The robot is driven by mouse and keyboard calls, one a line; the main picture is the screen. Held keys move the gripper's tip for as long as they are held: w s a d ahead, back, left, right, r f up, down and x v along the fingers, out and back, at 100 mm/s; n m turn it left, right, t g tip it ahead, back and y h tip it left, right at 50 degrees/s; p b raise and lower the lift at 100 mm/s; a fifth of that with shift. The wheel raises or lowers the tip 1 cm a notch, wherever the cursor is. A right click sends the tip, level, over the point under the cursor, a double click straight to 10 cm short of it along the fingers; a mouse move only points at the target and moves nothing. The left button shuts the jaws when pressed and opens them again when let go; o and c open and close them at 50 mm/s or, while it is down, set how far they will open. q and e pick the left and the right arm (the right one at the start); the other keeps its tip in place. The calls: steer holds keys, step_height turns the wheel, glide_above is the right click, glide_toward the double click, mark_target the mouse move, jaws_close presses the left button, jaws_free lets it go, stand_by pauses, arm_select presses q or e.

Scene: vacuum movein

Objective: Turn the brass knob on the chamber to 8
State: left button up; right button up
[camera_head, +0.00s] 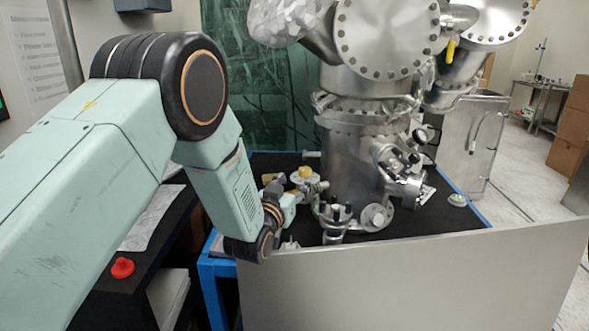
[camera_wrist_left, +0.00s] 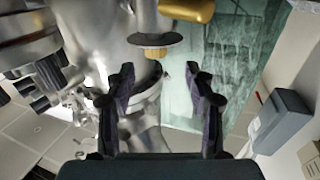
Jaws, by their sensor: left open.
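The brass knob (camera_head: 305,172) sits on a pale round dial at the left side of the steel chamber (camera_head: 350,165). In the left wrist view the knob (camera_wrist_left: 155,53) shows as a small ribbed brass piece against a dark disc. My left gripper (camera_head: 279,190) is just left of the knob in the head view. In the left wrist view its two dark fingers (camera_wrist_left: 161,80) are apart, with nothing between them. The knob lies beyond the fingertips, roughly centred between them. The dial's markings are too small to read. My right gripper is out of view.
A brass cylinder (camera_wrist_left: 188,9) is close to the dial. Flanges and fittings (camera_head: 335,215) stand near the gripper's right. A grey panel (camera_head: 420,285) borders the blue-framed table in front. A red knob (camera_head: 122,267) is on the dark bench at left.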

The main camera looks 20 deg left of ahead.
mark_target(303, 174)
arm_select(q)
steer(key=shift+w+d+f, duration=0.1)
steer(key=shift+w, duration=0.15)
steer(key=w, duration=0.4)
steer(key=w+b, duration=0.1)
steer(key=w, duration=0.1)
steer(key=shift+w+d, duration=0.1)
steer(key=shift+d, duration=0.15)
steer(key=shift+w+d, duration=0.15)
steer(key=shift+w, duration=0.45)
steer(key=c, duration=0.4)
jaws_close()
steer(key=shift+m+h, duration=0.3)
steer(key=shift+h, duration=0.1)
